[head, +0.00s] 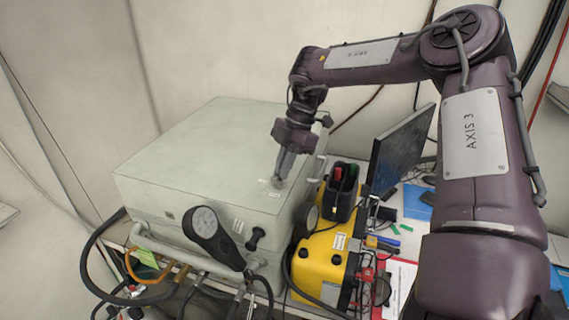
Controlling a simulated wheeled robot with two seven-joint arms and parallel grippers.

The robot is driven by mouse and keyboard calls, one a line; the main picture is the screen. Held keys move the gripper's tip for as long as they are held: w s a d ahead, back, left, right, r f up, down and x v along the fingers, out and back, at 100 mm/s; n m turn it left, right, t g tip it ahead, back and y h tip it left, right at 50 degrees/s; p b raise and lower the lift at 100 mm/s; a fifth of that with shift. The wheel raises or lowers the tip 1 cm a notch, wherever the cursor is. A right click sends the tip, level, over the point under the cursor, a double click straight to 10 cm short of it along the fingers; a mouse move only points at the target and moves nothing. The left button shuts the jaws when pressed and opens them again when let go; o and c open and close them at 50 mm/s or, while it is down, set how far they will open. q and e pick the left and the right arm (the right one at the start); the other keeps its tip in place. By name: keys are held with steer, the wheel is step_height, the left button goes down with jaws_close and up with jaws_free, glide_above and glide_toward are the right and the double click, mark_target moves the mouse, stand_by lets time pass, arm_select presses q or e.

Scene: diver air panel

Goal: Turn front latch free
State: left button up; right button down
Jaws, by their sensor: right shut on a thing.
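A large pale grey-green box (190,165) with a flat lid stands on the bench left of centre. My right gripper (279,181) points down at the right front part of the lid and is shut on a small fitting there. The fitting is mostly hidden by the fingers, so I cannot tell whether it is the front latch or how it is turned. Small white labels lie on the lid beside it. A round gauge in a black holder (211,229) and a black knob (256,238) are on the box's front face. My left gripper is not in view.
A yellow case (322,255) stands close to the box's right side, with a black bin (341,192) on top. A dark monitor (400,150) stands behind it. Hoses and a rail (185,257) run along the front. The space above the lid's left part is clear.

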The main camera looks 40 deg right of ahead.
steer(key=n+g+p, duration=0.1)
steer(key=n, duration=0.2)
steer(key=shift+w+n+g, duration=0.15)
steer(key=shift+n+g, duration=0.15)
steer(key=shift+w+a+n+g+h+p, duration=0.15)
steer(key=shift+n+g+p, duration=0.25)
steer(key=shift+n, duration=0.4)
steer(key=shift+s+d+n+g+h+p, duration=0.1)
steer(key=shift+n+g+h+p, duration=0.1)
steer(key=shift+n+p, duration=0.45)
steer(key=shift+a+f+n, duration=0.1)
steer(key=shift+f+n, duration=0.05)
steer(key=shift+n, duration=0.1)
steer(key=c, duration=1.5)
jaws_free()
steer(key=shift+w, duration=0.1)
